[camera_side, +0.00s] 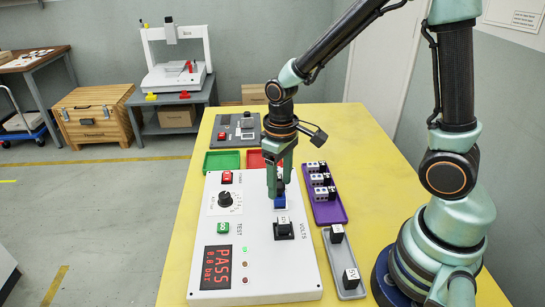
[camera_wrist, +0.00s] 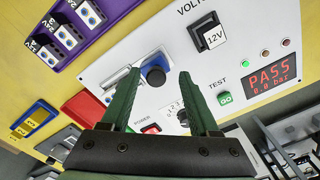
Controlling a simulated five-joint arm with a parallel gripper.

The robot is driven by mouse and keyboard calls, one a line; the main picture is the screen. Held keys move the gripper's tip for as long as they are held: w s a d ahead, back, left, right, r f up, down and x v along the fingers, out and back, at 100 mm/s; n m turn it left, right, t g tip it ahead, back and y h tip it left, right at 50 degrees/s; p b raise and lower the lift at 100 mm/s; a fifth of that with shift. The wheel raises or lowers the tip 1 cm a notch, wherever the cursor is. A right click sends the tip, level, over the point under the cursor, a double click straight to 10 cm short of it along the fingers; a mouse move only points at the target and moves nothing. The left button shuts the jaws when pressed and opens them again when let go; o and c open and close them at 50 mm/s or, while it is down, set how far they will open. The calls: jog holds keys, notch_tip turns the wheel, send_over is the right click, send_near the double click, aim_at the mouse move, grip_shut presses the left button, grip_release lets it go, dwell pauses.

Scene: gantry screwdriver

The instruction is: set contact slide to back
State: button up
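The white control panel (camera_side: 262,262) lies on the yellow table. A blue slide-like part (camera_side: 280,201) sits on it beyond the VOLTS socket; I take it to be the contact slide. In the wrist view its blue knob (camera_wrist: 154,76) shows between my fingertips, and its exact position along its travel is hard to tell. My gripper (camera_side: 280,177) points down over the blue part. In the wrist view my gripper's (camera_wrist: 160,74) green fingers are apart, with gaps on both sides of the knob. I cannot tell whether the fingertips reach down around it.
A labelled block (camera_side: 284,229) sits in the VOLTS socket. The panel has a dial (camera_side: 225,199), a green TEST button (camera_side: 223,228) and a display (camera_side: 216,267) reading PASS. A purple tray (camera_side: 330,212) with several blocks and a grey tray (camera_side: 346,266) stand to the right.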

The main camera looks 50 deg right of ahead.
aim_at(280, 186)
notch_tip(280, 186, up, 12)
dwell(0.6)
jog(key=s+d+r+m+t, duration=0.1)
jog(key=s+d+r+t, duration=0.1)
jog(key=s+r+t, duration=0.2)
jog(key=shift+s+t, duration=0.4)
jog(key=shift+t, duration=0.4)
